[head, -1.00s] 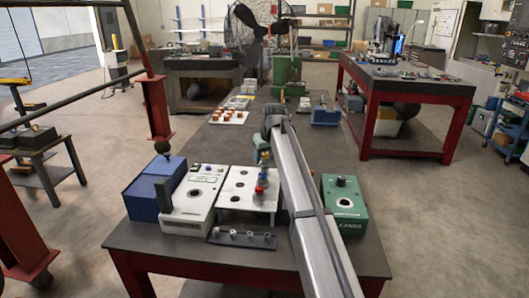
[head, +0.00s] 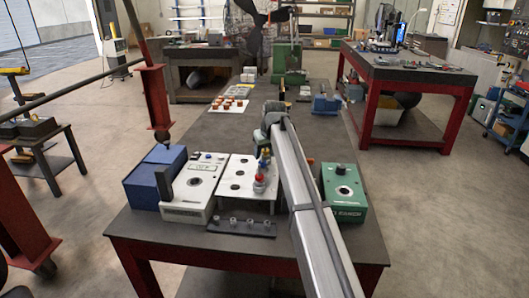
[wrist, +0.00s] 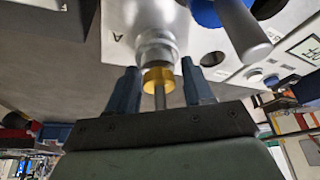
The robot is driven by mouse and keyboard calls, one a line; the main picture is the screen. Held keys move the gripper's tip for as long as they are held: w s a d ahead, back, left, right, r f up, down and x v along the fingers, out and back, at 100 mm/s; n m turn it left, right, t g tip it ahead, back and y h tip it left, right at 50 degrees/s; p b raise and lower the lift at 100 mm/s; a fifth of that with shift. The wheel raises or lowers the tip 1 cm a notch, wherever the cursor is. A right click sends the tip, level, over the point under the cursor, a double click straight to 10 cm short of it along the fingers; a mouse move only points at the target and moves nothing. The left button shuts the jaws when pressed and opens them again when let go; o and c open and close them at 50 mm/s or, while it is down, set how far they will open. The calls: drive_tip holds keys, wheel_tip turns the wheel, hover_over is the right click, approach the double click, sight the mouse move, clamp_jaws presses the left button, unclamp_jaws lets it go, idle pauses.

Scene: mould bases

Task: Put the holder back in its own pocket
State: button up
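The holder (wrist: 158,78) has a yellow ring, a wide silver flange beyond it and a thin grey shank towards my palm. In the wrist view it stands between the two fingers of my gripper (wrist: 161,72). The fingertips reach to the flange; whether they press on it I cannot tell. Its silver far end meets or overlaps the white plate marked A (wrist: 118,28), and its seat is hidden. The plate (head: 236,190) also shows in the head view, with round dark pockets. Another holder, with a blue ring (wrist: 205,12), stands close beside. In the head view my arm hides most of my gripper.
A white box (head: 190,196) and a blue box (head: 154,180) stand left, a green box (head: 343,192) right of my arm. A dark strip (head: 241,227) lies in front.

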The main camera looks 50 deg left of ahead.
drive_tip(key=o, duration=0.5)
drive_tip(key=shift+c, duration=0.2)
drive_tip(key=v, duration=1.4)
